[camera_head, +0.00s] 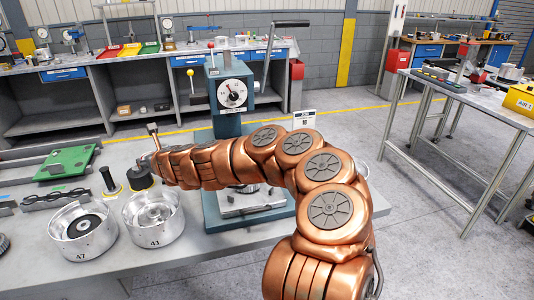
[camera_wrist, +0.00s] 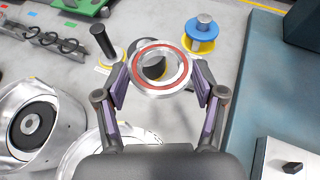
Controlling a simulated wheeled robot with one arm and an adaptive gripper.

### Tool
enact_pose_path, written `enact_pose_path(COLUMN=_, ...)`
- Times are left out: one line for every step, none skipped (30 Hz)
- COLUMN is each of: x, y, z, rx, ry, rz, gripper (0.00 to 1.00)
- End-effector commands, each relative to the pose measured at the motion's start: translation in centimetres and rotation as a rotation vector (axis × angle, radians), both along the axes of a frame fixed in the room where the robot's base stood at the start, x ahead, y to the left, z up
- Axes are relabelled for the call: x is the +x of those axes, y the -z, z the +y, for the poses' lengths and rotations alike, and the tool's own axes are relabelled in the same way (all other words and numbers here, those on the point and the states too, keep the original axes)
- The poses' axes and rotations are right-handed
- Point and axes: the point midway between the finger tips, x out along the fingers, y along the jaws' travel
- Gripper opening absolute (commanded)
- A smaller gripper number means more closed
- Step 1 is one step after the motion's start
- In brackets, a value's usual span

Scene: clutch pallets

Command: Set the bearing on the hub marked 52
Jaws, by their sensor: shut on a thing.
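In the wrist view, my gripper (camera_wrist: 160,82) is shut on the bearing (camera_wrist: 160,92), a silver ring with a red inner band, held above the bench. Two silver round housings stand on the bench in the head view: the left housing (camera_head: 83,244) has a dark ring inside, and the right housing (camera_head: 153,236) looks empty around its centre. Their labels look like A7 and A1; I read no 52 on any hub. In the wrist view, the left housing (camera_wrist: 17,105) is at the left, and the other is partly hidden behind my gripper.
A black-handled tool (camera_wrist: 103,42) and a blue and yellow spool (camera_wrist: 201,42) stand beyond the bearing. A dark round part shows through the ring. The teal press (camera_head: 231,121) stands behind my arm. A green board (camera_head: 67,163) lies at the bench's left.

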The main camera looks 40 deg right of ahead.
Motion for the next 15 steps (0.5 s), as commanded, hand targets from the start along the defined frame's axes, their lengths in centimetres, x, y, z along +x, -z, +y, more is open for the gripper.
enact_pose_path(x=0.0, y=-0.1, z=-1.3, rx=-0.002, ry=-0.009, rz=-0.002, gripper=0.13)
enact_pose_path(x=0.0, y=-0.2, z=-1.9, rx=-0.003, ry=-0.019, rz=-0.003, gripper=0.13)
enact_pose_path(x=-0.1, y=-0.3, z=-2.9, rx=-0.006, ry=-0.033, rz=-0.004, gripper=0.13)
enact_pose_path(x=-0.2, y=-0.3, z=-3.6, rx=-0.006, ry=-0.046, rz=-0.005, gripper=0.13)
enact_pose_path(x=-0.3, y=-0.4, z=-4.4, rx=-0.008, ry=-0.056, rz=-0.005, gripper=0.13)
enact_pose_path(x=-0.5, y=-0.5, z=-5.3, rx=-0.009, ry=-0.075, rz=-0.006, gripper=0.13)
enact_pose_path(x=-0.7, y=-0.5, z=-6.1, rx=-0.012, ry=-0.087, rz=-0.007, gripper=0.13)
enact_pose_path(x=-0.9, y=-0.6, z=-6.8, rx=-0.013, ry=-0.1, rz=-0.008, gripper=0.13)
enact_pose_path(x=-1.2, y=-0.6, z=-7.8, rx=-0.015, ry=-0.116, rz=-0.009, gripper=0.13)
enact_pose_path(x=-1.5, y=-0.7, z=-8.6, rx=-0.016, ry=-0.13, rz=-0.009, gripper=0.13)
enact_pose_path(x=-1.8, y=-0.7, z=-9.2, rx=-0.017, ry=-0.143, rz=-0.01, gripper=0.13)
enact_pose_path(x=-2.2, y=-0.8, z=-10.2, rx=-0.019, ry=-0.158, rz=-0.011, gripper=0.13)
enact_pose_path(x=-2.6, y=-0.8, z=-10.9, rx=-0.019, ry=-0.173, rz=-0.011, gripper=0.13)
enact_pose_path(x=-3.0, y=-0.9, z=-11.7, rx=-0.021, ry=-0.183, rz=-0.011, gripper=0.13)
enact_pose_path(x=-3.5, y=-1.0, z=-12.5, rx=-0.023, ry=-0.203, rz=-0.012, gripper=0.13)
